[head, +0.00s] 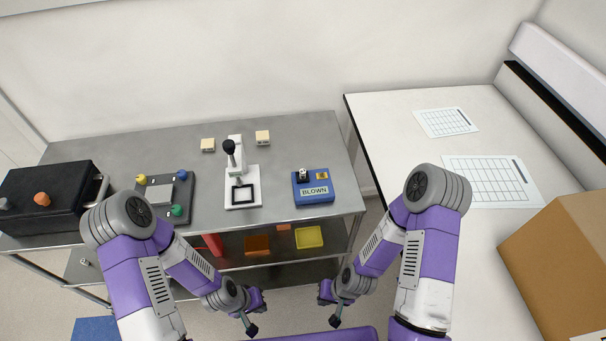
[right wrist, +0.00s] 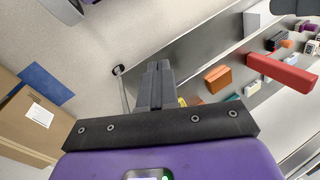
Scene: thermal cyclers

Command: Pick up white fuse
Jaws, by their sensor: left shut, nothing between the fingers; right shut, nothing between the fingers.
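I cannot tell for sure which thing is the white fuse. Two small cream blocks (head: 208,145) (head: 262,137) lie at the back of the grey bench. A blue box labelled BLOWN (head: 313,187) has a small black-and-white piece on top. In the right wrist view, small white pieces (right wrist: 251,88) lie on a shelf, too small to identify. My left gripper (head: 251,329) is shut and empty in front of the bench. My right gripper (head: 335,321) is shut and empty to its right, also clear of the bench; its fingers show in the right wrist view (right wrist: 156,85).
On the grey bench (head: 290,140) stand a black case (head: 50,195), a panel with coloured knobs (head: 168,192) and a white lever press (head: 242,185). The lower shelf holds a yellow tray (head: 309,237). A white table (head: 400,135) with a cardboard box (head: 565,265) is at right.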

